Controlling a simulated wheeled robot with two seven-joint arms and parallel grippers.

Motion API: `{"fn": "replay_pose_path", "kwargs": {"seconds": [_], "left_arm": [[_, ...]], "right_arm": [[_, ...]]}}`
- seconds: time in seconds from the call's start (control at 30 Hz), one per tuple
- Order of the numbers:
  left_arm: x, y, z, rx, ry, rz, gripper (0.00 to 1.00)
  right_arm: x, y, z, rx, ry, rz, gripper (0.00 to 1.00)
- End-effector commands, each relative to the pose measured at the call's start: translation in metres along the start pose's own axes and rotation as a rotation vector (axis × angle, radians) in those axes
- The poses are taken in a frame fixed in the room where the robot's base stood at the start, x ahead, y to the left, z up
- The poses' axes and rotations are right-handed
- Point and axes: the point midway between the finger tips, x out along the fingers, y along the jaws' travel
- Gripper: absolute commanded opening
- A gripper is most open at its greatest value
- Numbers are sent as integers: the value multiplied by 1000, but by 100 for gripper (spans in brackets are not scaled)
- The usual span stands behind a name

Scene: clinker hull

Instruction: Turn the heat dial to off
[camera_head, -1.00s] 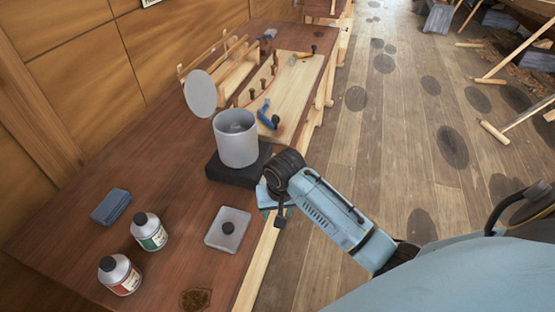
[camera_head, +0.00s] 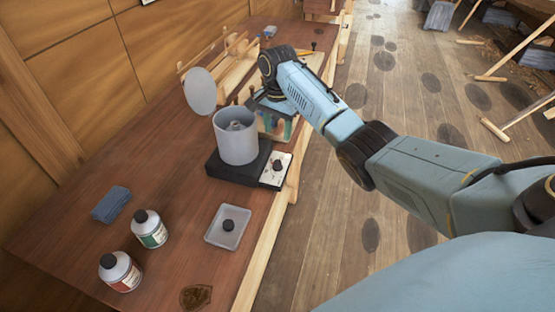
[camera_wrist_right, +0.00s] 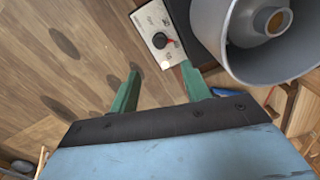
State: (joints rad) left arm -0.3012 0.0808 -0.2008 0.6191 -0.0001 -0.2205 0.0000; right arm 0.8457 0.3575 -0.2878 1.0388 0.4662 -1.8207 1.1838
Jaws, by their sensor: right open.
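The heat dial (camera_head: 277,164) is a small dark knob on a pale control plate (camera_head: 270,181) at the right side of the black heater base (camera_head: 226,174). It also shows in the right wrist view (camera_wrist_right: 160,40), with a red mark beside it. A grey pot (camera_head: 236,145) stands on the base, its round lid (camera_head: 199,91) raised. My right gripper (camera_head: 274,127) is beyond the dial, apart from it and above the bench. In the wrist view its green fingers (camera_wrist_right: 160,72) are open and empty, with the dial ahead of the gap. My left gripper is not in view.
Two bottles (camera_head: 149,232) (camera_head: 122,276), a blue block (camera_head: 111,205) and a grey tray with a dark knob (camera_head: 228,227) are on the near bench (camera_head: 178,195). Wooden racks and tools (camera_head: 228,62) are behind the pot. The bench edge drops to the floor on the right.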

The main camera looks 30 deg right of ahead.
Motion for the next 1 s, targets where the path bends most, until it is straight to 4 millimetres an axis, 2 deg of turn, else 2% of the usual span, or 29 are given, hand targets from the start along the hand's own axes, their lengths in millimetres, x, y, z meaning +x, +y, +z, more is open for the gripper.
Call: {"fn": "replay_pose_path", "kwargs": {"seconds": [0.4, 0.6, 0.77, 1.0], "left_arm": [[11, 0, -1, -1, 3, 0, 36], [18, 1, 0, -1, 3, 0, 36], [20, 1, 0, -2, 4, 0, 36], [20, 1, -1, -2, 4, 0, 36]], "right_arm": [[85, 1, 1, -3, -1, 3, 47], [115, 0, 1, -3, 0, 0, 47], [126, 0, 1, -4, 1, 0, 47], [127, 0, 1, -4, 1, -1, 47]]}}
